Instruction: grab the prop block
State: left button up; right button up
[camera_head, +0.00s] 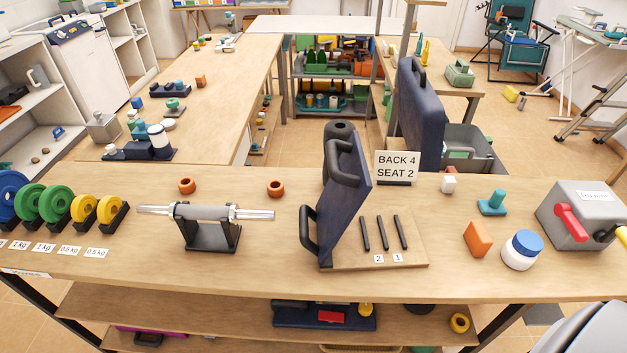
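No label marks a prop block. The plainest block in the head view is an orange block (478,238), standing slightly tilted on the right part of the near table (350,284). A dark blue hinged board (343,205) with black handles leans upright on a wooden base with several black bars, left of the orange block. Neither of my grippers is in view.
A white jar with a blue lid (521,250) stands close right of the orange block. A grey box with a red lever (588,215) is farther right. A barbell stand (208,226) and coloured plates fill the left side.

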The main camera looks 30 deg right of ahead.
aim_at(479, 241)
jog(key=k+l+z, duration=0.1)
jog(key=z, duration=1.95)
jog(key=i, duration=0.05)
